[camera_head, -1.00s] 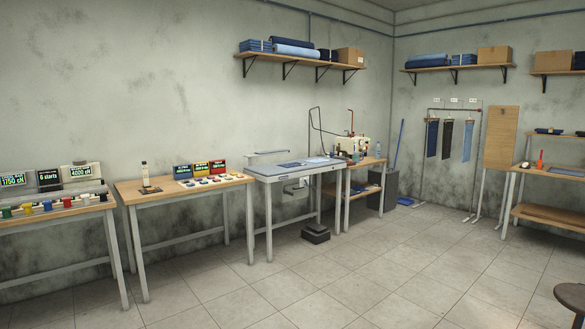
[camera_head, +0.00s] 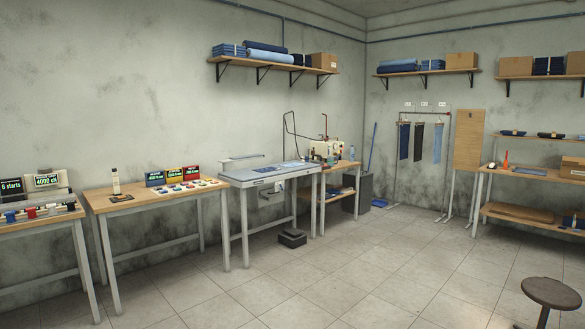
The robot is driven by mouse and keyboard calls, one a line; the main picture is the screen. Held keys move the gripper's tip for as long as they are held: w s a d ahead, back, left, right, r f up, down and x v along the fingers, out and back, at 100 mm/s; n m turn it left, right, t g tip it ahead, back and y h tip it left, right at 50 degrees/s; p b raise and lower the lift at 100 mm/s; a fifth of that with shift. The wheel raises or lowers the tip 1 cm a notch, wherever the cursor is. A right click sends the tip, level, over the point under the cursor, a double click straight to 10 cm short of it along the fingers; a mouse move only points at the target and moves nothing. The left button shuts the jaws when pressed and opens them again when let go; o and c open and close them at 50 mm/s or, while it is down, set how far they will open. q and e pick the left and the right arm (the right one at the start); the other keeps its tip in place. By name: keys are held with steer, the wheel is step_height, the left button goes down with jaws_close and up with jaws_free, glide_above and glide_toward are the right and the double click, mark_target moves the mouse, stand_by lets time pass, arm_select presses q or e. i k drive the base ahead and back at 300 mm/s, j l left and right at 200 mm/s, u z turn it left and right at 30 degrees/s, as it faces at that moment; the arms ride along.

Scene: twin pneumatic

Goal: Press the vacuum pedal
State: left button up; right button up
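A dark, low pedal-like block (camera_head: 292,238) sits on the tiled floor by the front right legs of the grey-topped table (camera_head: 262,176). It looks like the vacuum pedal, but it is small and its details are hard to tell. Nothing touches it from above. Neither of my grippers is in view.
Left of the grey-topped table stand two wooden benches, one with small displays (camera_head: 165,200). A sewing machine (camera_head: 325,150) stands to its right. A dark round stool (camera_head: 551,293) is at the lower right. The tiled floor (camera_head: 370,265) between is clear.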

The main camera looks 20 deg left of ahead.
mark_target(294, 232)
steer(key=i+j+u, duration=0.25)
steer(key=i, duration=0.3)
steer(key=i+u, duration=0.25)
steer(key=i, duration=1.3)
steer(key=i+u, duration=0.1)
steer(key=i, duration=0.95)
steer(key=i+l, duration=0.1)
steer(key=i, duration=0.9)
steer(key=i+u, duration=0.1)
steer(key=i, duration=0.9)
steer(key=i+l, duration=0.25)
steer(key=i, duration=0.75)
steer(key=i+l+u, duration=0.1)
steer(key=i+u, duration=0.3)
steer(key=i+l+u, duration=0.2)
steer(key=i+u, duration=0.15)
steer(key=i+l+u, duration=0.6)
steer(key=u, duration=0.2)
steer(key=i+l+u, duration=0.15)
steer(key=l, duration=0.2)
steer(key=i+l+u, duration=0.2)
steer(key=l, duration=0.15)
steer(key=l+u, duration=0.15)
steer(key=l, duration=0.2)
steer(key=i, duration=0.05)
